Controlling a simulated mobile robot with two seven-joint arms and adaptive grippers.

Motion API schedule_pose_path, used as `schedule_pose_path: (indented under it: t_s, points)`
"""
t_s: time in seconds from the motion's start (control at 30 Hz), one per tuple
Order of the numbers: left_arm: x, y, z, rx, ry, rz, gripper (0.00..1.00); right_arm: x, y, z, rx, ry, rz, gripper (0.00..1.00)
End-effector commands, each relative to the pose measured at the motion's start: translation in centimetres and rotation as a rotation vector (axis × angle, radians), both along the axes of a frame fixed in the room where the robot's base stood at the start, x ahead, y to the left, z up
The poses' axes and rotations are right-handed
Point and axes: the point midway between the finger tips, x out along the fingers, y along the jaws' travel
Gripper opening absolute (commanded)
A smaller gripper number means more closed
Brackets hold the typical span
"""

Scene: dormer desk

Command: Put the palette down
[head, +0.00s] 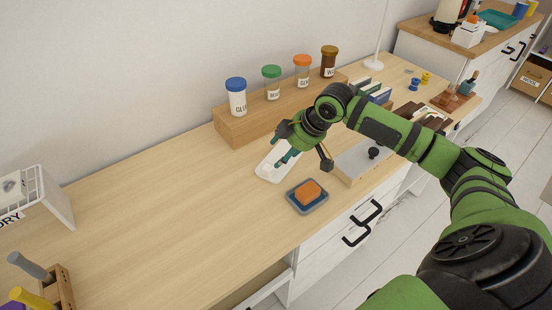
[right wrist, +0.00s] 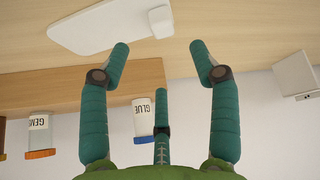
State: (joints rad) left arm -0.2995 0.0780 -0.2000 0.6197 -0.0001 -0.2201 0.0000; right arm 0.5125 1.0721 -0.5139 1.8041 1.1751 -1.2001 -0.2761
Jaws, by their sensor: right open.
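The palette (head: 275,175) is a flat white board. It lies on the wooden desk in front of the jar shelf, and it also shows at the top of the right wrist view (right wrist: 95,25). A small white block (right wrist: 160,21) sits at one end of it. My right gripper (head: 284,152) is over the palette, partly hiding it in the head view. Its teal fingers (right wrist: 160,52) are spread, with nothing between them, and the palette is beyond the fingertips. My left gripper is not in view.
A wooden riser (head: 238,126) with several lidded jars stands behind the palette. A blue-grey dish (head: 296,204) with an orange sponge (head: 308,190) is in front, near the desk edge. The desk (head: 170,215) is clear to the left.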

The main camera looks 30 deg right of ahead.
Motion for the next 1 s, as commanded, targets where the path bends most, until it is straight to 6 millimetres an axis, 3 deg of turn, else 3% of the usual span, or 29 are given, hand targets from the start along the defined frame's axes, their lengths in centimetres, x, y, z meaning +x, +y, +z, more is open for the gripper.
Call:
schedule_pose_path:
  t_s: [0.1, 0.3, 1.0]
  points:
    - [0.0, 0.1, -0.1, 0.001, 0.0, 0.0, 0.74, -0.9, -0.5, 1.8, -0.003, -0.001, 0.002, 0.62]
    - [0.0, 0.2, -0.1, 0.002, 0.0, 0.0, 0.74, -1.8, -0.9, 3.4, -0.001, 0.001, 0.0, 0.62]
    - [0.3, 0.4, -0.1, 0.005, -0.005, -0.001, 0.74, -1.8, -0.9, 3.6, 0.0, 0.001, 0.0, 0.62]
